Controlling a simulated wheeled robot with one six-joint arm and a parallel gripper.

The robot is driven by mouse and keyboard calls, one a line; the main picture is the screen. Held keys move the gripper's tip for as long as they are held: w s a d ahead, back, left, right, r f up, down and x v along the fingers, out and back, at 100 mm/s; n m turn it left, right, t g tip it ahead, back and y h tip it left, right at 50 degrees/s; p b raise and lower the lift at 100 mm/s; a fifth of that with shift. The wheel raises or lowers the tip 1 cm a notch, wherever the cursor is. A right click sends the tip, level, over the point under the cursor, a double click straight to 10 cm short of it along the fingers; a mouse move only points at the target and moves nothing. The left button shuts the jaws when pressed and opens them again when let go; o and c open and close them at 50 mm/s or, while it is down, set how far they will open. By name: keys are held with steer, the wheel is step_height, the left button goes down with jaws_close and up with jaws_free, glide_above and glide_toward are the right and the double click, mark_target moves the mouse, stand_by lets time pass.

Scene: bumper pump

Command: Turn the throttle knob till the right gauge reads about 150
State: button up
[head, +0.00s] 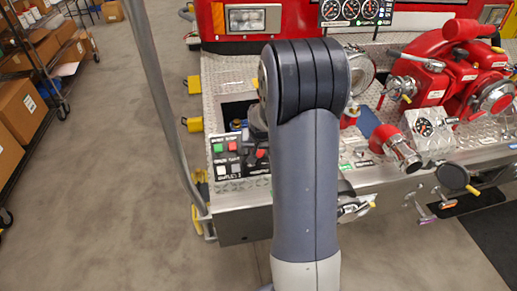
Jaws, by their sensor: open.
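A black gauge panel at the top of the head view carries three round dials; the right gauge (370,8) is cut close to the top edge and its reading is too small to make out. A control panel (222,163) with green, red and white buttons stands left of my arm on the bumper. I cannot pick out the throttle knob for certain; my arm covers part of the bumper beside this panel. My gripper does not show; my own arm hides it.
A grey pole (160,95) rises at left. Shelves with cardboard boxes (20,108) stand far left; the floor between is clear.

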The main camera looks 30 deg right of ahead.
steer(key=shift+c, duration=0.3)
steer(key=c, duration=0.9)
steer(key=shift+m, duration=0.3)
steer(key=m+b, duration=0.2)
steer(key=m, duration=0.2)
steer(key=shift+y, duration=0.3)
steer(key=shift+m+t+y+b, duration=0.3)
steer(key=shift+m+b, duration=0.15)
steer(key=shift+m, duration=1.85)
steer(key=o, duration=1)
steer(key=shift+c, duration=0.2)
